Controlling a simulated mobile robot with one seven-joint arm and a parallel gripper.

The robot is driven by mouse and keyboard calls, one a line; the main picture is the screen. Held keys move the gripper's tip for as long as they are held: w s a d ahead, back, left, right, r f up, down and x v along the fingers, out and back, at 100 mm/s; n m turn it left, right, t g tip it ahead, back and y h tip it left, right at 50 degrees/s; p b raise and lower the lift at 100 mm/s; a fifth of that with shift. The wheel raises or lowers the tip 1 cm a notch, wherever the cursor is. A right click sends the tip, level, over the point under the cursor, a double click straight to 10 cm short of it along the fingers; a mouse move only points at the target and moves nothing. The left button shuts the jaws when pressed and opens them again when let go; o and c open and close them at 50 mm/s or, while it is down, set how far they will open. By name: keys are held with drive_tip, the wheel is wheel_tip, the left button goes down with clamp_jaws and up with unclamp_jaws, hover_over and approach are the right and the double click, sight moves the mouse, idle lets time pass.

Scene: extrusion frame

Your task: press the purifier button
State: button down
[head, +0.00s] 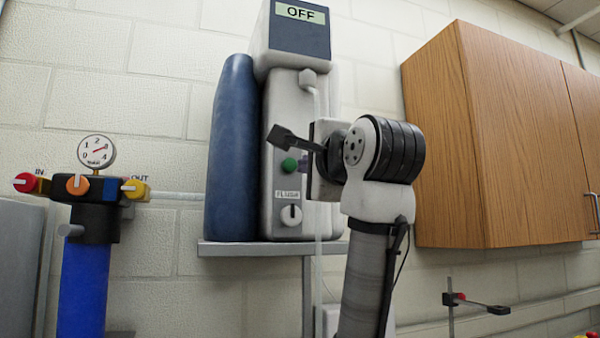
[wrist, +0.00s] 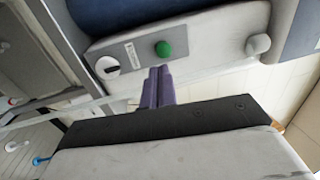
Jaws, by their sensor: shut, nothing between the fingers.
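The purifier (head: 290,130) is a pale grey unit with a dark top display reading "OFF". Its round green button (head: 289,165) is on the front face, and it also shows in the wrist view (wrist: 162,49). My gripper (head: 303,165) is just to the right of the button in the head view, partly hidden by its own arm. In the wrist view its two purple fingers (wrist: 159,70) are shut together and empty. Their tips point at the button, with a small gap in the picture; I cannot tell the depth between them.
A flush knob (head: 291,214) is below the button. A blue cylinder (head: 231,150) stands left of the purifier on a grey shelf (head: 240,249). A wooden cabinet (head: 480,140) is at right. A blue filter with gauge (head: 96,151) is at left.

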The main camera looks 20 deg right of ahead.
drive_tip(key=s+f+b, duration=0.1)
drive_tip(key=s+b, duration=0.1)
drive_tip(key=s, duration=0.4)
drive_tip(key=shift+d+f, duration=0.25)
drive_tip(key=shift+d, duration=0.05)
